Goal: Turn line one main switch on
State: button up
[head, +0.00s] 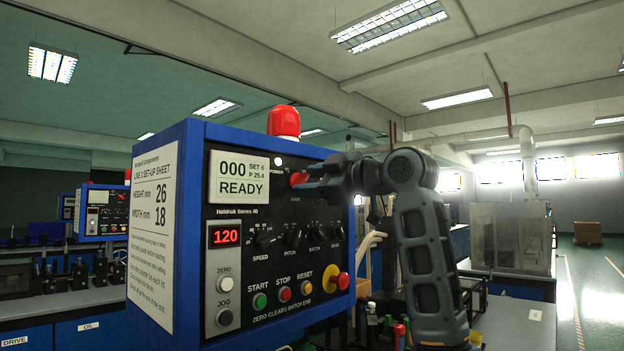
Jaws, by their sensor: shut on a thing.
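A blue control box (190,160) with a black front panel stands close in front. The red main switch (299,179) is at the panel's upper right, partly hidden by my gripper. My gripper (312,186) reaches in from the right and is shut on the red switch. The switch's exact angle is hidden. Above it, a small white power lamp (278,161) looks lit. The display (239,178) shows 000 and READY. A red readout (225,235) shows 120.
Below are several black knobs (264,237), a green start button (259,301) and a red-and-yellow button (341,281) near the panel's right edge. A red beacon (284,122) tops the box.

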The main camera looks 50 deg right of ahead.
jog(key=shift+f, duration=0.15)
dwell(0.3)
jog(key=o, duration=1)
jog(key=shift+o, duration=0.2)
jog(key=shift+s, duration=0.1)
jog(key=s+b, duration=0.1)
jog(key=s, duration=0.6)
jog(key=shift+s+d+b, duration=0.15)
jog(key=shift+s+b, duration=0.15)
jog(key=shift+b, duration=0.05)
jog(key=shift+s, duration=0.1)
